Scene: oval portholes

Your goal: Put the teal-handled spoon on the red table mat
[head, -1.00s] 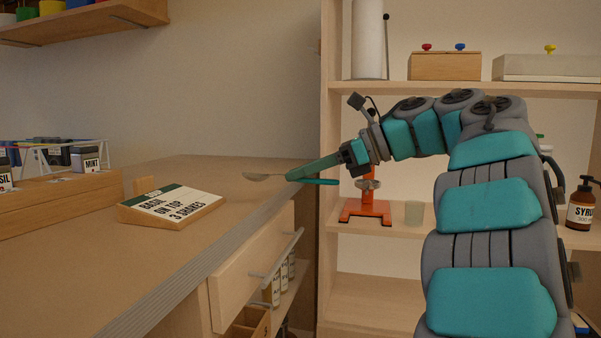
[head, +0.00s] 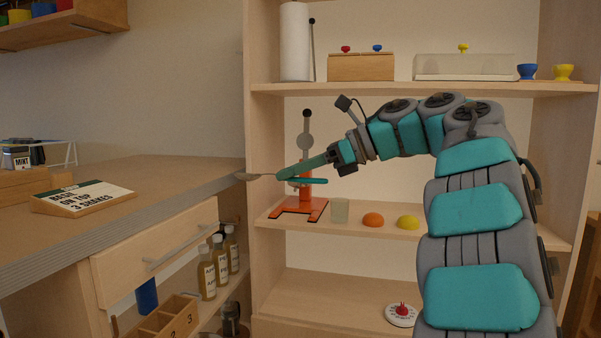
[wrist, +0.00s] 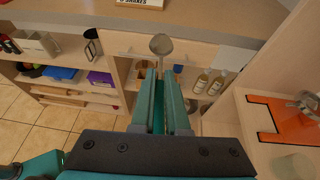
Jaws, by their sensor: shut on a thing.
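My gripper (head: 284,177) is shut on the spoon (head: 250,176), and its silver bowl sticks out past the fingertips. In the wrist view the bowl of the spoon (wrist: 161,44) points away from my gripper (wrist: 163,88), and most of its handle is hidden between the fingers. The spoon is held in the air near the right end of the counter, in front of the shelf unit. No red table mat shows in either view.
The wooden counter (head: 160,172) holds a tilted recipe sign (head: 84,198). The shelf unit (head: 268,235) carries an orange stand (head: 300,207), a glass (head: 340,211), and orange and yellow domes. Bottles (head: 208,276) stand below the counter's drawer (head: 160,250). Tiled floor (wrist: 50,135) shows at left.

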